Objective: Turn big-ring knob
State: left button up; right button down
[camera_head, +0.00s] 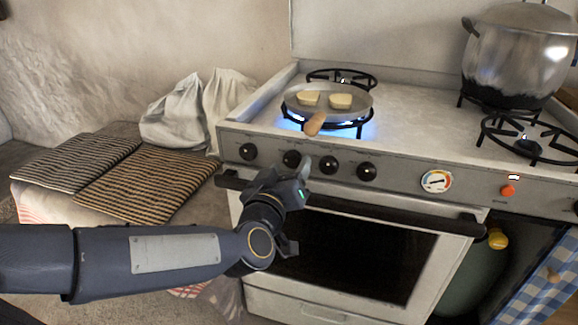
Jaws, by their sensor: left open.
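A row of black knobs sits on the stove's front panel: a far-left knob (248,151), a second knob (292,158), a third knob (329,164) and a fourth knob (367,171). I cannot tell which one is the big-ring knob. My left gripper (298,205) is open in front of the panel, its upper finger just below and between the second and third knobs. It holds nothing that I can see; contact with a knob cannot be told. My right gripper is not in view.
A pan (328,103) with two pale pieces stands over a blue flame, its wooden handle (316,124) pointing forward. A large pot (517,55) stands at the back right. The oven handle (400,214) runs below the knobs. Striped cloths (150,182) lie left.

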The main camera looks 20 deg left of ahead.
pick_arm(q)
jog(key=s+p, duration=0.1)
jog(key=s, duration=0.5)
jog(key=shift+s+p, duration=0.4)
jog(key=shift+a, duration=0.15)
jog(key=s+a+f+m+g+h, duration=0.1)
jog(key=s+a+f+g+h, duration=0.15)
jog(key=s+f+g, duration=0.55)
jog(key=s+a+f+m+g+h, duration=0.1)
jog(key=s+a+f+m+g, duration=0.2)
jog(key=s, duration=0.9)
notch_tip(320, 180, up, 31)
jog(key=n+g+p, duration=0.1)
jog(key=p, duration=3.2)
jog(key=shift+w+r, duration=0.2)
jog(key=shift+w, duration=0.05)
